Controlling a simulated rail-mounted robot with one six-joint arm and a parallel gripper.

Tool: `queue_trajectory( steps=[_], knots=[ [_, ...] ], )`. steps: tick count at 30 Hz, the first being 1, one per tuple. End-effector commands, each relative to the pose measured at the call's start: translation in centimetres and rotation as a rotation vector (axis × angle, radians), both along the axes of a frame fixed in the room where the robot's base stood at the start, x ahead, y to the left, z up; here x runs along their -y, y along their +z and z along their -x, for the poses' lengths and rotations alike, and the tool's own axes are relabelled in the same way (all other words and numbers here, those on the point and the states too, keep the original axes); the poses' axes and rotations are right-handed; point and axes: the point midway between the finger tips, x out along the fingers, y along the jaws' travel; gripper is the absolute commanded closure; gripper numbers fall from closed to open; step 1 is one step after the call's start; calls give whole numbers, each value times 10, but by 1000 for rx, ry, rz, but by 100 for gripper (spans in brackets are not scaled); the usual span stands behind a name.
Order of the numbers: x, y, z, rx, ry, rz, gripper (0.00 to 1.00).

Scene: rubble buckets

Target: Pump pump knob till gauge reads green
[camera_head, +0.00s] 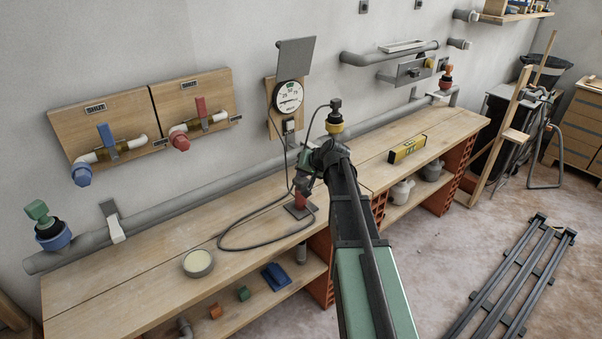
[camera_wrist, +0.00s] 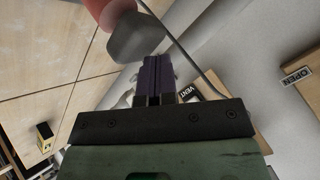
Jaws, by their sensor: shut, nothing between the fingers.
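The pump is a red cylinder (camera_head: 300,202) on a dark base plate on the bench. Its grey, block-shaped knob (camera_wrist: 136,38) shows at the top of the wrist view, with the red body behind it. My gripper (camera_head: 302,182) is over the pump in the head view. In the wrist view its dark fingers (camera_wrist: 157,66) are shut and empty, pointing at the knob's lower edge; I cannot tell if they touch. The round white gauge (camera_head: 288,97) is on a wooden board on the wall behind the pump. Its needle is too small to read.
A grey hose (camera_head: 240,247) loops across the bench (camera_head: 150,262). A round tin (camera_head: 198,263) lies left and a yellow level (camera_head: 407,149) right. Blue (camera_head: 106,134) and red (camera_head: 201,107) valve levers are on wall boards.

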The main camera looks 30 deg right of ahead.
Motion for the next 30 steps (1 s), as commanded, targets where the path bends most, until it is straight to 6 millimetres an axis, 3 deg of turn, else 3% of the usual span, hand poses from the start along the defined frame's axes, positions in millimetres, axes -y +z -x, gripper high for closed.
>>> queue_trajectory(
  steps=[19,30],
  knots=[
    [0,-3,0,-1,1,0,100],
    [0,19,0,0,0,0,100]
  ],
)
